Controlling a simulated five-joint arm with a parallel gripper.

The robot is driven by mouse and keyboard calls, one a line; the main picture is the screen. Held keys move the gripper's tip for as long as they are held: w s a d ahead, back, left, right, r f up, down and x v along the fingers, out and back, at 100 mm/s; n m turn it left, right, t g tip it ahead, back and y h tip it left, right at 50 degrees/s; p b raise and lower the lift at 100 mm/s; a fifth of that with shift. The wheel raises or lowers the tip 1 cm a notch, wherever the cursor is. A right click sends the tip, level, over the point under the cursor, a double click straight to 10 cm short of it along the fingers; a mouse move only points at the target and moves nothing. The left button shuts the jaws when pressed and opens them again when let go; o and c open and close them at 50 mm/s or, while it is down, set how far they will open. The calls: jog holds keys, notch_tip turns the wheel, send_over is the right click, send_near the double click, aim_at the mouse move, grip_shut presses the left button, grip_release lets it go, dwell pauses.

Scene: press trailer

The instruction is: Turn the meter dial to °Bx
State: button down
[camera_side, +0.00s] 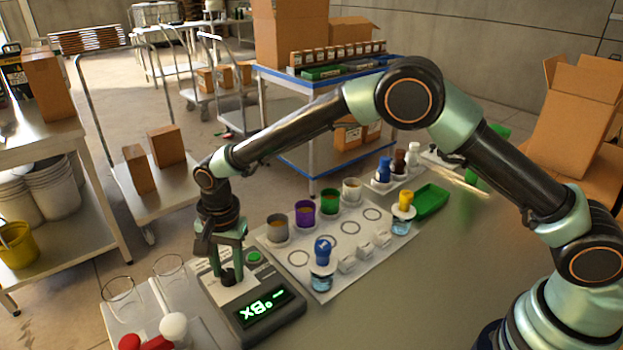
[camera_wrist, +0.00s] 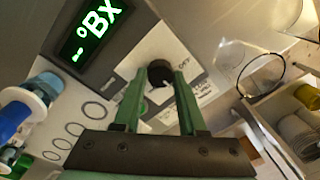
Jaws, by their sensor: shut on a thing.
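The meter (camera_side: 255,303) is a grey box on the bench in the side view, with a lit green display (camera_side: 262,310) that reads °Bx with a dash beside it. The same display (camera_wrist: 92,28) shows at the upper left of the wrist view. The black dial (camera_wrist: 160,73) sits on a white labelled panel; one label reads OFF. My gripper (camera_side: 231,278) points down over the meter. In the wrist view its green fingers (camera_wrist: 158,88) are on both sides of the dial and shut on it. The dial's pointer is partly hidden by the fingers.
A green button (camera_side: 254,257) is on the meter beside my gripper. A white mat (camera_side: 325,285) with several cups and a blue-capped bottle (camera_side: 322,262) lies to the right. A tray (camera_side: 125,312) with glass rings and red-and-white items is at the left.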

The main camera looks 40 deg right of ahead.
aim_at(233, 274)
jog(key=shift+d, duration=0.1)
jog(key=shift+c, duration=2.3)
grip_release()
jog(key=shift+r, duration=0.1)
notch_tip(233, 274, up, 12)
jog(key=shift+s, duration=0.25)
jog(key=shift+d, duration=0.1)
